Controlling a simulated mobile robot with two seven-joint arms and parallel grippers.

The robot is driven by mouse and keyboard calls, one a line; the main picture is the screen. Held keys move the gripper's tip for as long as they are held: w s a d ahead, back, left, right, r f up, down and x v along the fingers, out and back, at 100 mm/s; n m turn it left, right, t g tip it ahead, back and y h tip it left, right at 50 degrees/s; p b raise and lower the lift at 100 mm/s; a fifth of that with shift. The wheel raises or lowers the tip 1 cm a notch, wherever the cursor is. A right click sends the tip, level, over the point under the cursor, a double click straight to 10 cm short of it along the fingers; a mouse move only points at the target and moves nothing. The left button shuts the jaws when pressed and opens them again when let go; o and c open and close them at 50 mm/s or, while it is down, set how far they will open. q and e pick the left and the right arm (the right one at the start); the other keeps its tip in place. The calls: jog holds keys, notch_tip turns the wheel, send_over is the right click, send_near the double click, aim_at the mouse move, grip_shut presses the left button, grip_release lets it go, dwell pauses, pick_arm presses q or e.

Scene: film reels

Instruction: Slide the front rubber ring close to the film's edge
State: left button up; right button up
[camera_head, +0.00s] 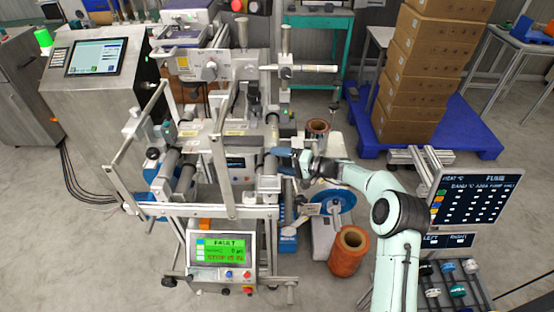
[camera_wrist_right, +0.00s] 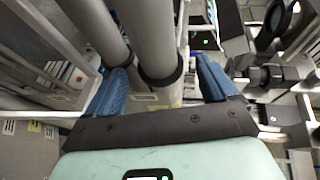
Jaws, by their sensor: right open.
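My right gripper (camera_head: 280,161) is open at the right end of the machine's grey rollers. In the right wrist view its blue fingers (camera_wrist_right: 163,82) are spread either side of a grey roller (camera_wrist_right: 148,35). A black rubber ring (camera_wrist_right: 162,81) sits around this roller, between the fingers and apart from both. A second dark ring (camera_wrist_right: 118,60) shows on the neighbouring roller, near the left finger. I cannot tell the film and its edge apart from the machine parts behind. My left gripper is not in view.
A blue reel (camera_head: 333,199) and an orange roll (camera_head: 349,252) lie below my right arm. Stacked boxes (camera_head: 415,75) stand at the back right. Frame bars crowd the gripper.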

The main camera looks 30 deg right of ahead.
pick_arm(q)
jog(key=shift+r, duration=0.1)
pick_arm(e)
jog(key=shift+x, duration=0.9)
jog(key=shift+c, duration=0.3)
jog(key=c, duration=1.5)
jog(key=shift+o, duration=0.2)
jog(key=shift+w+d+f+b, duration=0.1)
jog(key=shift+w+d+b, duration=0.3)
jog(key=shift+w+b, duration=0.3)
jog(key=shift+w+d, duration=0.25)
jog(key=shift+w, duration=0.1)
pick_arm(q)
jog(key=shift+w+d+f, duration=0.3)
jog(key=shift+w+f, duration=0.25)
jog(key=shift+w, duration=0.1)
pick_arm(e)
jog(key=shift+s, duration=0.1)
jog(key=o, duration=1.5)
jog(key=shift+a, duration=0.1)
